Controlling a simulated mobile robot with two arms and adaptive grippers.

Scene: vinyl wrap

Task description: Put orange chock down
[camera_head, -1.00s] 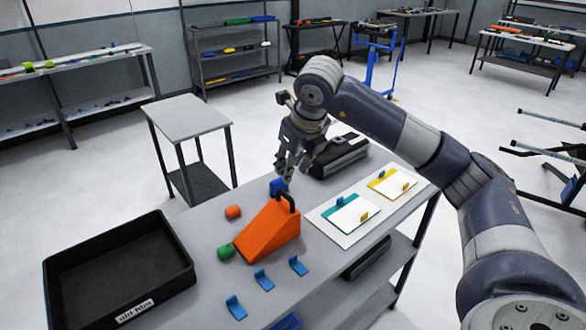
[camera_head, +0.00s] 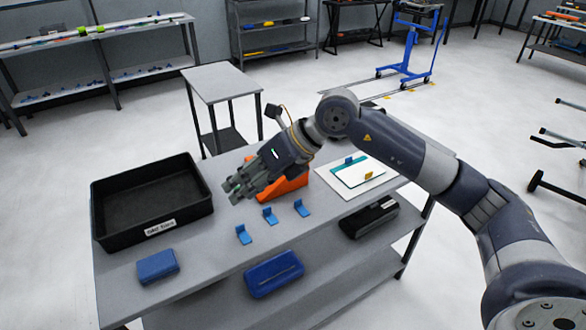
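The orange chock (camera_head: 292,188) rests on the grey workbench, behind the row of blue clips and left of the white sheet. My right arm reaches in from the right. My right gripper (camera_head: 232,190) is in front of the chock in the picture and hides much of it, including its handle. Its fingers point down and to the left, over the bench between the black tray and the chock. I cannot tell whether the fingers are apart or closed, or whether they touch anything. My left gripper is not in view.
A black tray (camera_head: 102,215) stands at the bench's left. Several small blue clips (camera_head: 243,236) and a blue case (camera_head: 157,265) lie along the front. A white sheet (camera_head: 330,176) lies at right.

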